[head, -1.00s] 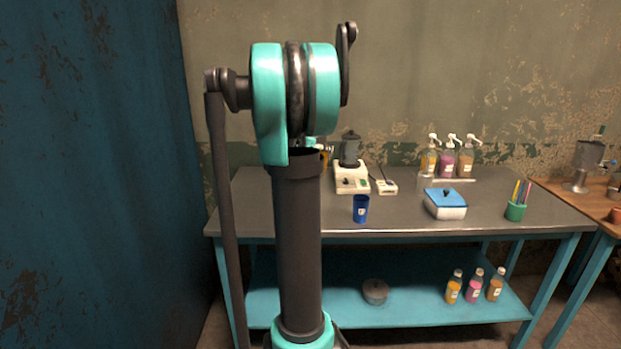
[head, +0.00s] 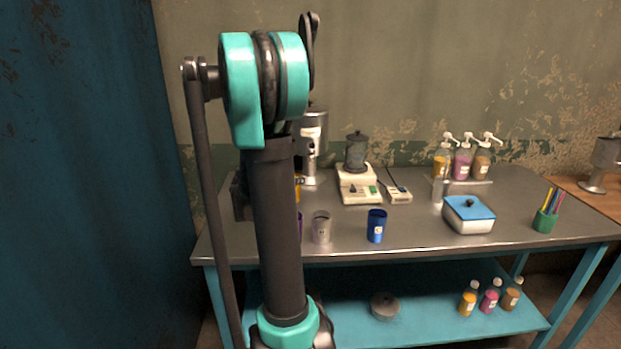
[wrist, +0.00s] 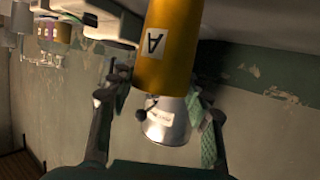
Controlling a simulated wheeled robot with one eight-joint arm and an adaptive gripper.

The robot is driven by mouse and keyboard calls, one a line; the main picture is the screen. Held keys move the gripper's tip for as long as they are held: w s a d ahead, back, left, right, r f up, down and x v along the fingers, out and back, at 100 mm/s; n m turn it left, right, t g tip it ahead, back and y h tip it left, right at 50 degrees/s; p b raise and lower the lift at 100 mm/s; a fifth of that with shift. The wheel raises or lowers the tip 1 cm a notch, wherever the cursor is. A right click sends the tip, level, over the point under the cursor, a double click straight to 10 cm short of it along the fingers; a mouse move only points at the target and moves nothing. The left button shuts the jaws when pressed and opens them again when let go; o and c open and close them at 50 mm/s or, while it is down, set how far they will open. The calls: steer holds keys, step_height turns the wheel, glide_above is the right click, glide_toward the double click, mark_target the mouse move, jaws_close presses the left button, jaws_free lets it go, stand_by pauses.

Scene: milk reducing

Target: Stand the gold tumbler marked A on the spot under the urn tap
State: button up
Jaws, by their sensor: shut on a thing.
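The gold tumbler marked A (wrist: 168,42) fills the top middle of the wrist view, its letter label facing me. My gripper (wrist: 155,88) is shut on it, a finger on each side. In the head view only a strip of the tumbler (head: 298,188) shows beside my arm, which hides the gripper. The silver urn (head: 314,150) stands at the back of the bench, partly behind my arm. A silver body with a label and a dark tap-like part, likely the urn (wrist: 167,122), shows beyond the tumbler in the wrist view. The spot under the tap is hidden.
A grey tumbler (head: 321,227) and a blue tumbler (head: 376,226) stand near the bench's front edge, with a purple one partly hidden. A blender (head: 357,165), pump bottles (head: 462,160), a blue-lidded box (head: 469,214) and a green pen cup (head: 544,220) are farther right.

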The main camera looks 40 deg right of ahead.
steer(key=w+d, duration=0.1)
steer(key=d, duration=0.3)
steer(key=w+d, duration=0.2)
steer(key=d, duration=0.1)
steer(key=w+d, duration=0.2)
steer(key=d, duration=0.2)
steer(key=shift+w+d, duration=0.1)
steer(key=shift+d, duration=0.2)
steer(key=shift+w+d+f, duration=0.1)
steer(key=shift+f, duration=1.7)
steer(key=shift+f, duration=0.1)
steer(key=o, duration=1.3)
steer(key=shift+c, duration=0.2)
steer(key=shift+a+r, duration=0.2)
steer(key=v, duration=1.1)
steer(key=shift+a+r, duration=0.1)
steer(key=shift+a, duration=0.2)
